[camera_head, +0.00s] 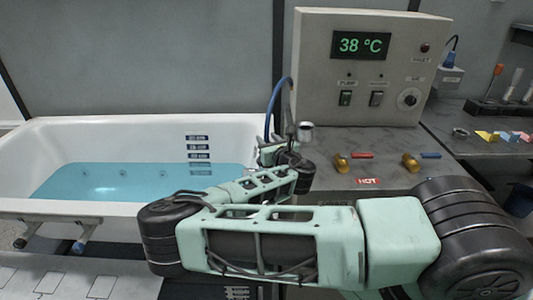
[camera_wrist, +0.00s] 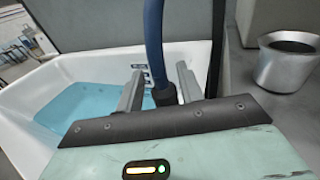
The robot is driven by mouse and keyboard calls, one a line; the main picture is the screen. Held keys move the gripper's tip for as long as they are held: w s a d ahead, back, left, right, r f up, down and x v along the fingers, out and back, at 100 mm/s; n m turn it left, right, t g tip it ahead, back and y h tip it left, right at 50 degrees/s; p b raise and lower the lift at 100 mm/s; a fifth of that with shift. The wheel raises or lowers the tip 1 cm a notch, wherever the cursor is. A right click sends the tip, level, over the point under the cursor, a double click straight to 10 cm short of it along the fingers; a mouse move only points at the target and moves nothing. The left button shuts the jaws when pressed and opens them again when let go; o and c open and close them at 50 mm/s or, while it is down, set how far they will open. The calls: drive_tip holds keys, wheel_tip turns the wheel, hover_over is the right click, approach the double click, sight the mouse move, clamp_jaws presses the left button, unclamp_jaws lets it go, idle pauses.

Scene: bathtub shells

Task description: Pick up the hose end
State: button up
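The blue hose (camera_head: 272,103) arches down beside the control box toward my gripper (camera_head: 270,148), near the tub's right rim. In the wrist view, the hose (camera_wrist: 153,40) comes down from the top and finishes in a dark hose end (camera_wrist: 164,94). My gripper (camera_wrist: 160,70) has its two grey fingers spread, with the hose end showing between them. A gap shows left of the hose; the right finger looks close to the dark end. I cannot tell whether it touches. In the head view, my arm and gripper hide the hose end.
The white tub (camera_head: 60,133) holds blue water (camera_head: 120,180). A metal cup (camera_head: 305,132) stands close right of my gripper, on the grey counter (camera_head: 330,190). The control box (camera_head: 370,65) stands behind. Yellow valves (camera_head: 341,162) and a HOT label (camera_head: 368,182) are farther right.

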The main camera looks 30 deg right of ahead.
drive_tip(key=shift+w+d, duration=0.15)
drive_tip(key=shift+w, duration=0.55)
clamp_jaws()
